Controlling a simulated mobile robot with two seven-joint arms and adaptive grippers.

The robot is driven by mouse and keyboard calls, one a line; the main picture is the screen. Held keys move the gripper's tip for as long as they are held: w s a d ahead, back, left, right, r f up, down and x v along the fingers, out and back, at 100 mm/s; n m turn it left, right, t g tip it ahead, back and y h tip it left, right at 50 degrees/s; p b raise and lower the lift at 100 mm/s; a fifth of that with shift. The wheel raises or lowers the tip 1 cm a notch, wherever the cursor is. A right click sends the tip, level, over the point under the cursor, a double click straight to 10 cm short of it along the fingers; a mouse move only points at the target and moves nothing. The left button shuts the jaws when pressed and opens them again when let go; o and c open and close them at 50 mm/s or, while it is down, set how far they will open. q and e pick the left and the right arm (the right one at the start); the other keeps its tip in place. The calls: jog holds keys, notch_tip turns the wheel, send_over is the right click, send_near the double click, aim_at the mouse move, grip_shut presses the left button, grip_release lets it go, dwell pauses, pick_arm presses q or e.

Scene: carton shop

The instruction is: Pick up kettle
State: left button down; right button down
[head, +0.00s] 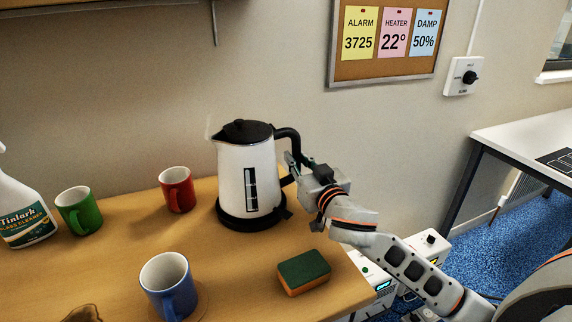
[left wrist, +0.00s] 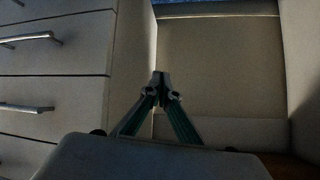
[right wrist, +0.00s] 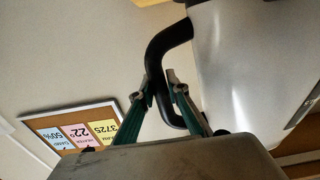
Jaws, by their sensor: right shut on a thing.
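The white kettle (head: 232,178) with a black lid and black handle stands upright at its black base (head: 238,221) on the wooden table. I see no clear gap between kettle and base. My right gripper (head: 297,168) reaches it from the right. In the right wrist view its fingers (right wrist: 162,88) lie on either side of the black handle (right wrist: 160,55) and are shut on it, beside the white kettle body (right wrist: 245,70). My left gripper (left wrist: 160,84) shows only in the left wrist view, with its fingertips together and nothing between them, facing drawers and a pale panel.
A red mug (head: 177,190), a green mug (head: 80,211) and a spray bottle (head: 22,212) stand left of the kettle. A blue mug (head: 169,288) and a sponge (head: 304,273) are nearer the front. A wall board (head: 386,77) hangs above right.

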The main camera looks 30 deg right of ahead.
jog(key=shift+r, duration=0.4)
